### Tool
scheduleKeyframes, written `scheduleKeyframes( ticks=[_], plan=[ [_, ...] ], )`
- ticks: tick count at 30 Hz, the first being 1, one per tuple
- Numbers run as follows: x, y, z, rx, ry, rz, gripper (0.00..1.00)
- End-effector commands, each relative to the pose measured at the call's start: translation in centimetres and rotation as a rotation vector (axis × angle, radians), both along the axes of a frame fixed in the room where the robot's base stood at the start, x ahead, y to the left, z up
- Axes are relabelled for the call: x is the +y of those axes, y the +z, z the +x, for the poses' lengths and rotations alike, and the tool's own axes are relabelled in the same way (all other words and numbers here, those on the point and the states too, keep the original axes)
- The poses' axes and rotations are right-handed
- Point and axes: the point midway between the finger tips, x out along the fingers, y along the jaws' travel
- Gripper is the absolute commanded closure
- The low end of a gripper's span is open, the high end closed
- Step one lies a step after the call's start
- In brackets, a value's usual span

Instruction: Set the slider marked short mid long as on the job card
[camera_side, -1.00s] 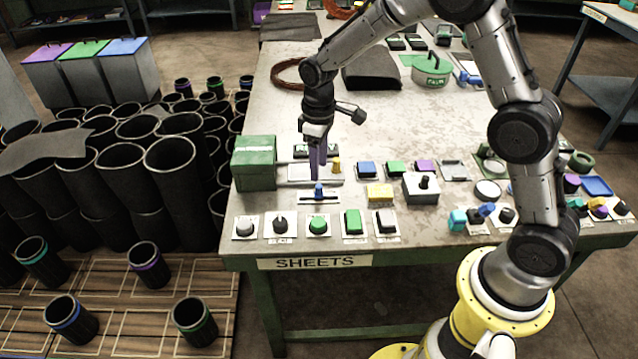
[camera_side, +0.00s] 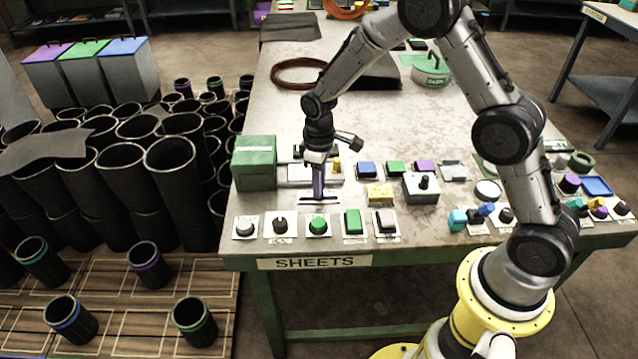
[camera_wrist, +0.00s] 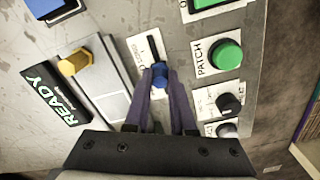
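The slider (camera_wrist: 152,46) is a white plate with a dark slot and a blue knob (camera_wrist: 160,74). In the side view the slider plate (camera_side: 305,202) lies near the table's front left, with the knob hidden by my fingers. My gripper (camera_side: 318,196) points down over it. In the wrist view the purple fingertips (camera_wrist: 160,84) are on both sides of the knob; whether they press on it is unclear. I cannot make out a job card.
A green PATCH button (camera_wrist: 226,55) and dark knobs (camera_wrist: 229,103) lie right of the slider in the wrist view. A READY sign (camera_wrist: 55,94) and a yellow knob (camera_wrist: 74,62) lie to its left. A green box (camera_side: 254,163) stands close by in the side view.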

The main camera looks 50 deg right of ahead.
Motion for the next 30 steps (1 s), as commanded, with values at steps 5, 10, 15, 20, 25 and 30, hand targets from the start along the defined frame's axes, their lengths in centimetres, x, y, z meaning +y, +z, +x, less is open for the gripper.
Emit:
scheduleKeyframes(
  ticks=[5,10,15,20,25,30],
  plan=[
    [-0.01,0.04,0.01,0.0,0.0,0.0,1.0],
    [0.0,0.05,0.02,0.0,0.0,0.0,1.0],
    [0.0,0.06,0.02,-0.001,0.0,0.0,1.0],
    [0.0,0.08,0.03,-0.001,0.0,0.0,1.0],
    [-0.01,0.09,0.04,-0.001,0.0,0.0,1.0],
    [0.0,0.1,0.04,-0.001,0.0,-0.001,1.0]
  ],
)
